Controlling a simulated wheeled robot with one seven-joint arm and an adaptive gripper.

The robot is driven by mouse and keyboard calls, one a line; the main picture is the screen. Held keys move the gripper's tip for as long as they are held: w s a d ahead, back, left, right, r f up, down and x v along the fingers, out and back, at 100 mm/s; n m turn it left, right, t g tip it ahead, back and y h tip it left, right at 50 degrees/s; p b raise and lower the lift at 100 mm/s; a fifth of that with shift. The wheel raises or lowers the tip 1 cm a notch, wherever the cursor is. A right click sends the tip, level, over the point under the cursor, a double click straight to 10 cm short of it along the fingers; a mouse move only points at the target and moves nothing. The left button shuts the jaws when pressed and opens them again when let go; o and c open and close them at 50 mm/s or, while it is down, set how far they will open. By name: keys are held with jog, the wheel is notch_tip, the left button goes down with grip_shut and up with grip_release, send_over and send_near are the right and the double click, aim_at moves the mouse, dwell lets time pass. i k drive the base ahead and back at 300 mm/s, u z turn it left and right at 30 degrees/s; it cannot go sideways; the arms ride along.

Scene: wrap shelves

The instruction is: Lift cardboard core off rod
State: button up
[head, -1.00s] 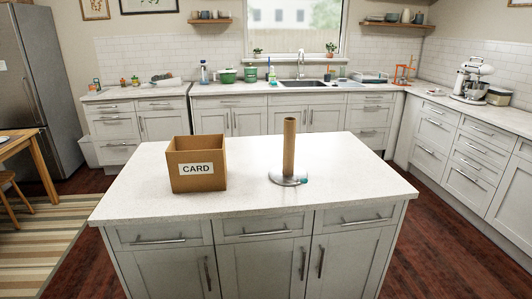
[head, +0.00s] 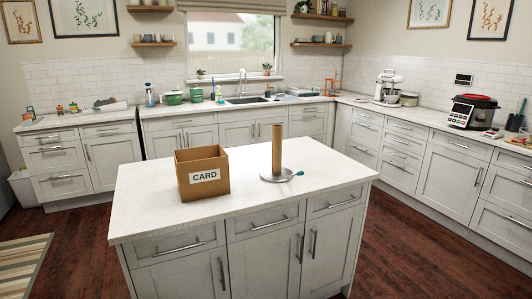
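The brown cardboard core (head: 277,148) stands upright on a round metal base (head: 278,176) near the back right of the white island top. The rod inside it is hidden by the core. A small teal thing (head: 299,173) shows at the base's right edge. An open cardboard box marked CARD (head: 203,174) stands to the left of the core, with a gap between them. The inside of the box is mostly hidden. My gripper is not in view.
The island top (head: 153,212) is clear in front of and around the box and base. Dark wooden floor (head: 420,240) is open to the right of the island. Counters with a stand mixer (head: 387,86) and a red-lidded cooker (head: 472,111) line the back and right.

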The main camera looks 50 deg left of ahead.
aim_at(277, 129)
jog(key=u, duration=2.3)
jog(key=i, duration=0.1)
